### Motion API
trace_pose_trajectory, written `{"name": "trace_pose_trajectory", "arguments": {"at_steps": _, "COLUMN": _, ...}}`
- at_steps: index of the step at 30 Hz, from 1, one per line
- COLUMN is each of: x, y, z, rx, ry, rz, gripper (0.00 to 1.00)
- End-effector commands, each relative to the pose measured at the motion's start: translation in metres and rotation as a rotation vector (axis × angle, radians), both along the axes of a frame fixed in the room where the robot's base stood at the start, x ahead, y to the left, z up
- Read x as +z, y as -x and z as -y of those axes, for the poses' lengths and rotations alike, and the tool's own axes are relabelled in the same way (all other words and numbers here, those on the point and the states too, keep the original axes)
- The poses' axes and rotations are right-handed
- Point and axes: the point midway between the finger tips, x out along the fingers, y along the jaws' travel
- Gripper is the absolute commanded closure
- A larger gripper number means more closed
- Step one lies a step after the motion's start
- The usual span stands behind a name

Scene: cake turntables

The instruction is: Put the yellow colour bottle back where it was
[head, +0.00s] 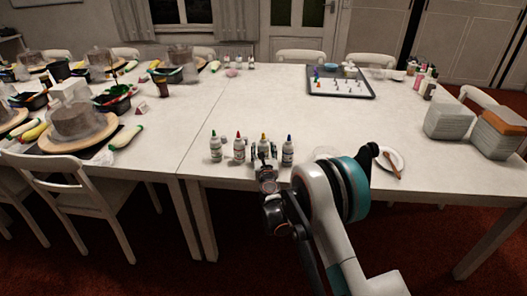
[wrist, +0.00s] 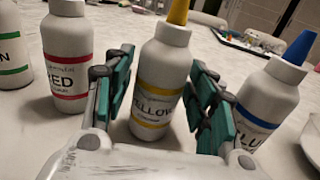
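The yellow colour bottle (wrist: 160,85) is a white bottle with a yellow-banded label and a yellow cap. It stands on the table between the two fingers of my gripper (wrist: 163,95). The teal finger pads are on either side of it, with narrow gaps showing, so the gripper looks open around it. In the head view the yellow bottle (head: 263,144) is in a row with the others, its lower part hidden behind my gripper (head: 265,165).
The red bottle (wrist: 68,55) and green bottle (wrist: 12,45) stand to the left. The blue bottle (wrist: 270,98) is close on the right. A plate with a brush (head: 390,160) lies further right. A dark tray (head: 340,85) lies behind; the table between is clear.

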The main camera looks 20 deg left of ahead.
Motion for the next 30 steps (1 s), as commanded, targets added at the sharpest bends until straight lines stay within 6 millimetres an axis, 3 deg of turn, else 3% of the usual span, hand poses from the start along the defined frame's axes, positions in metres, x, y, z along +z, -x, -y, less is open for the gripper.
{"name": "trace_pose_trajectory", "arguments": {"at_steps": 14, "x": 0.003, "y": 0.007, "z": 0.003, "rx": 0.000, "ry": 0.000, "rz": 0.000, "gripper": 0.42}}
{"name": "trace_pose_trajectory", "arguments": {"at_steps": 30, "x": 0.004, "y": 0.096, "z": 0.043, "rx": 0.001, "ry": 0.000, "rz": 0.000, "gripper": 0.42}}
